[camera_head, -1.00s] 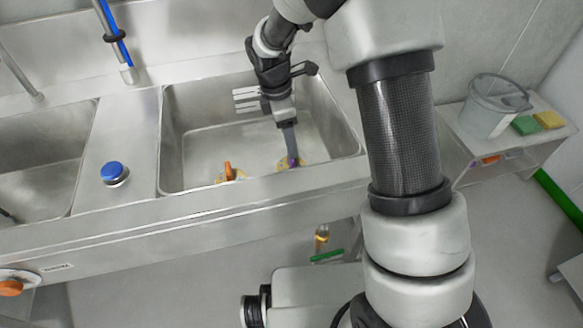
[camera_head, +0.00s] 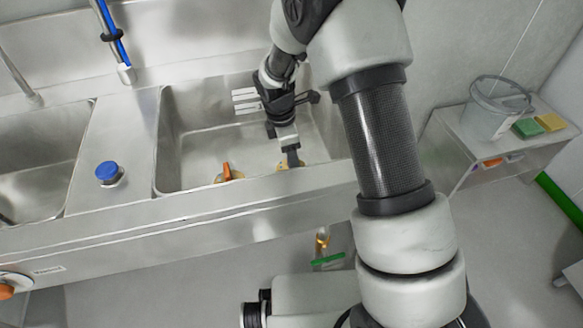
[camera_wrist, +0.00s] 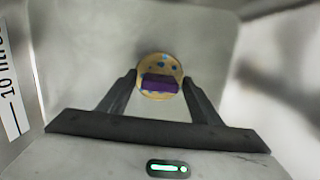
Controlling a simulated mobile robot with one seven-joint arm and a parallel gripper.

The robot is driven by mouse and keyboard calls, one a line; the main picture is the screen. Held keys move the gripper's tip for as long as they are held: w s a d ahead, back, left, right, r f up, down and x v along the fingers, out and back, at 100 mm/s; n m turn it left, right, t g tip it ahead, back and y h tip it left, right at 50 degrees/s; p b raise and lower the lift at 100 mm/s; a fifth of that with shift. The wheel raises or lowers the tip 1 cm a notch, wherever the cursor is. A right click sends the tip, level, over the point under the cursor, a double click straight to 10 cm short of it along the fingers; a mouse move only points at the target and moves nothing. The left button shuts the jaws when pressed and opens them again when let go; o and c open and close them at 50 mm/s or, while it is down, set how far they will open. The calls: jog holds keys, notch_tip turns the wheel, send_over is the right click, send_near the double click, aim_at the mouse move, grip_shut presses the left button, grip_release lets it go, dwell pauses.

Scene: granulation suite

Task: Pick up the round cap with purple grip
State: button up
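The round cap with purple grip (camera_wrist: 160,68) lies in the sink basin. In the wrist view it is a yellowish disc with blue spots and a raised purple bar across it. My gripper (camera_wrist: 158,82) is open, with one finger on either side of the purple bar in that view. I cannot tell whether the fingers touch it. In the head view my gripper (camera_head: 293,160) points down into the right basin, and the cap is mostly hidden behind it, with only a bit of yellow rim showing.
A similar cap with an orange grip (camera_head: 228,173) lies to the left in the same basin (camera_head: 185,130). The basin's front rim and walls stand close around the arm. A blue-topped knob (camera_head: 108,172) is on the counter between the basins.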

jog(key=c, duration=1.1)
jog(key=shift+r, duration=0.15)
